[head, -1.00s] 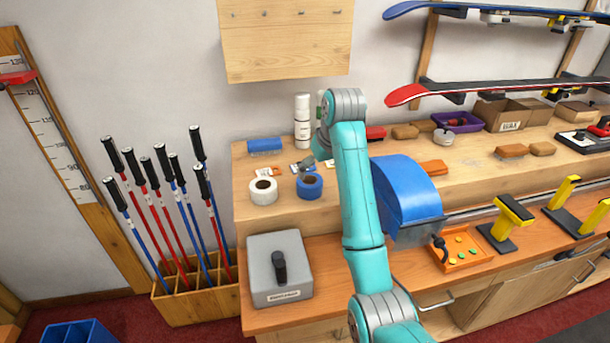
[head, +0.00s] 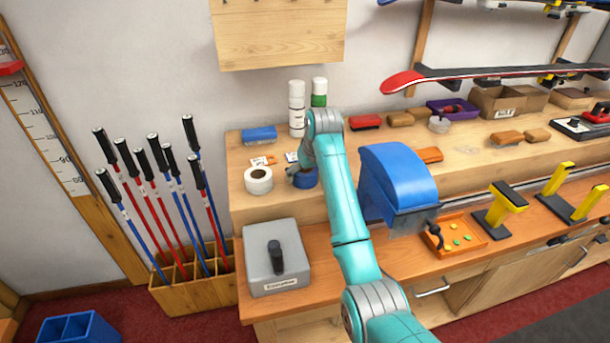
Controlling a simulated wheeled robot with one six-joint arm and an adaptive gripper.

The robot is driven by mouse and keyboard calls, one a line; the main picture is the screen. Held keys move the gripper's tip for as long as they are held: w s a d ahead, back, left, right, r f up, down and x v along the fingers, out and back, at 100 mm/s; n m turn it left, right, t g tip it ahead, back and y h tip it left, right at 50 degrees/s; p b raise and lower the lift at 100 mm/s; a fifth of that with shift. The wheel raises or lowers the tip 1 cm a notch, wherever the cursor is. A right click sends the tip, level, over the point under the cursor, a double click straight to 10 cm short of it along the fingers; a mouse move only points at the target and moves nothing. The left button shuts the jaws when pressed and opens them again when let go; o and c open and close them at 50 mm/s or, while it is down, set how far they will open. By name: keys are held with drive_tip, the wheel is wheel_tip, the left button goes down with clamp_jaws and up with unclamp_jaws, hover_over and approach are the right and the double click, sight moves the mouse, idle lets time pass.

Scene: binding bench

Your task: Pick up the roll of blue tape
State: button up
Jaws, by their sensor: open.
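The roll of blue tape (head: 307,180) lies on the raised wooden shelf of the bench, just right of a roll of white tape (head: 258,180). My gripper (head: 296,172) is at the blue roll, over its upper left part, and hides some of it. The gripper is small and dark here; its fingertips are hard to make out. I cannot tell whether they touch the roll.
White and green bottles (head: 297,108) stand behind my gripper. A blue block (head: 259,135) lies at the back left. A grey box with a black handle (head: 276,258) stands on the lower bench. A blue curved machine (head: 398,180) stands close right of my arm.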

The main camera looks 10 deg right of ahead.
drive_tip(key=shift+w+f, duration=0.1)
drive_tip(key=shift+f, duration=0.1)
drive_tip(key=c, duration=0.9)
wheel_tip(320, 180, up, 10)
drive_tip(key=shift+r, duration=0.1)
